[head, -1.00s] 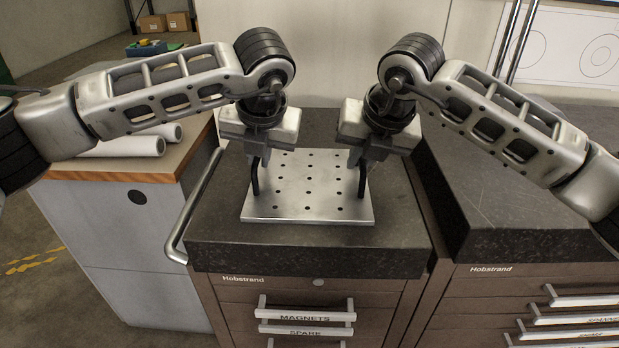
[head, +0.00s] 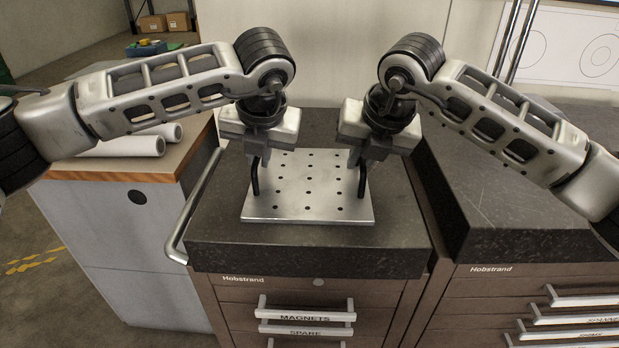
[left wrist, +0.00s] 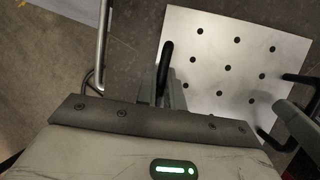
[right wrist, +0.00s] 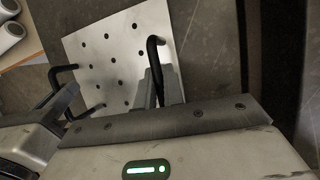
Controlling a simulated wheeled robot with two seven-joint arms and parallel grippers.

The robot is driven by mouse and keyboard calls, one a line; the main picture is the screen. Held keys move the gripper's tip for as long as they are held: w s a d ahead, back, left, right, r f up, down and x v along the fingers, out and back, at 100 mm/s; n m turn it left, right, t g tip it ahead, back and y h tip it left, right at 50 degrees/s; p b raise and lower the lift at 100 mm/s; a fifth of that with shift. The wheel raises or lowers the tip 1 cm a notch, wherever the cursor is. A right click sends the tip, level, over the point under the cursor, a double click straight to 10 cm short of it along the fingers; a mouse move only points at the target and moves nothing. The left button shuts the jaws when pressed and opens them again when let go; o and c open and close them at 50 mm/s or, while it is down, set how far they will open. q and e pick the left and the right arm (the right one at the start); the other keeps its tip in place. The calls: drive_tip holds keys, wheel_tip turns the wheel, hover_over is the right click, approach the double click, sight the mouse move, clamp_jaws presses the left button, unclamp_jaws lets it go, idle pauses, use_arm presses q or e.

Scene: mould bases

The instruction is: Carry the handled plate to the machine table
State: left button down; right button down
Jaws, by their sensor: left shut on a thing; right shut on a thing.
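The handled plate (head: 308,203) is a silver metal plate with rows of dark holes and a black bar handle at each side. It lies over the dark stone top of the drawer cabinet; I cannot tell whether it touches it. My left gripper (head: 257,160) is shut on the left handle (left wrist: 166,62), and my right gripper (head: 361,160) is shut on the right handle (right wrist: 153,50). The plate looks level. It also shows in the left wrist view (left wrist: 215,95) and the right wrist view (right wrist: 122,62). Which surface is the machine table is not clear.
The cabinet's dark top (head: 300,258) has bare room in front of the plate. A push handle (head: 195,205) runs along its left side. A second dark-topped cabinet (head: 520,215) stands at right. White rolls (head: 125,147) lie on a wooden-topped cabinet (head: 110,172) at left.

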sight(252, 168)
use_arm(q)
drive_tip(key=shift+w+r, duration=0.1)
drive_tip(key=shift+r, duration=0.1)
use_arm(e)
drive_tip(key=shift+r, duration=0.25)
idle(0.3)
